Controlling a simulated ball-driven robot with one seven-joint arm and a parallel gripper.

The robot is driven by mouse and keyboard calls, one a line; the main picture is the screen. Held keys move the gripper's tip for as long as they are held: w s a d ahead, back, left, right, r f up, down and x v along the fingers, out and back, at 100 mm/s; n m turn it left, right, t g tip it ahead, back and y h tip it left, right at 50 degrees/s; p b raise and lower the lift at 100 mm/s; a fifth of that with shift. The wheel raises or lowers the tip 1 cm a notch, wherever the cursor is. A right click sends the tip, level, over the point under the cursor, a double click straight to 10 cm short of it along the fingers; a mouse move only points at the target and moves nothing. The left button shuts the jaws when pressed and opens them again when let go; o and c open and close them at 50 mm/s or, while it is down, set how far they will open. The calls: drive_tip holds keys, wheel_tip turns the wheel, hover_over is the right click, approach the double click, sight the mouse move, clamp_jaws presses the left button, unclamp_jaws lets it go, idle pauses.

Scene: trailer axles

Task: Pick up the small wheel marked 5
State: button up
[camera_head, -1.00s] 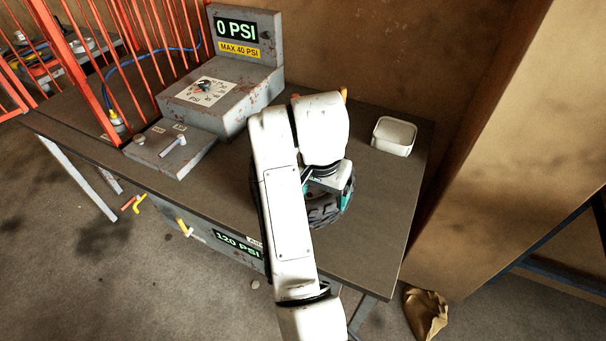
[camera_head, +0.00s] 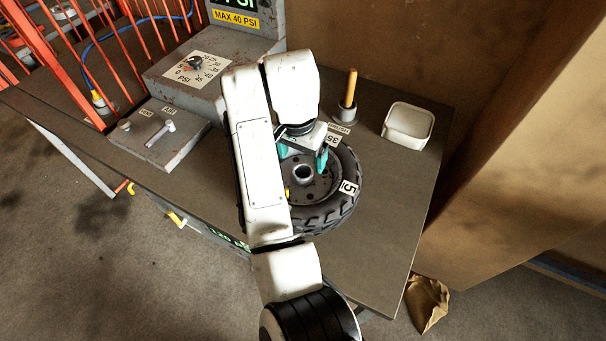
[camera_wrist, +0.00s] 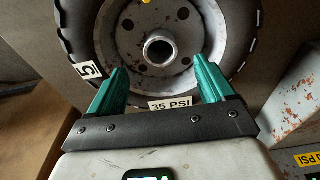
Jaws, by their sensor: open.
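The small wheel marked 5 (camera_head: 338,208) lies flat on the table, with a black treaded tyre, a grey rim and a hollow hub in its middle. A white label with 5 sits on its tyre. It also shows in the wrist view (camera_wrist: 215,32), with a 35 PSI label on its near side. My gripper (camera_head: 306,160) is over the wheel's far side, its green fingers apart. In the wrist view my gripper (camera_wrist: 165,80) has one finger on each side of the 35 PSI label, with nothing between them but the view of the wheel. Contact cannot be told. My arm hides the wheel's left part.
A white tub (camera_head: 408,126) and an upright wooden handle in a holder (camera_head: 347,108) stand behind the wheel. A grey gauge box (camera_head: 190,75) and a lever panel (camera_head: 158,138) are at left, near an orange cage (camera_head: 98,40). The table's front right is clear.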

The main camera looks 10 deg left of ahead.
sight(302, 167)
drive_tip(key=shift+w+f, duration=0.15)
drive_tip(key=shift+f, duration=1.35)
drive_tip(key=shift+w+f, duration=0.15)
drive_tip(key=shift+f, duration=1.3)
drive_tip(key=shift+d, duration=0.1)
drive_tip(key=shift+c, duration=0.3)
drive_tip(key=c, duration=1.3)
drive_tip(key=shift+w+r, duration=0.1)
drive_tip(key=shift+r, duration=0.1)
drive_tip(key=shift+c, duration=0.5)
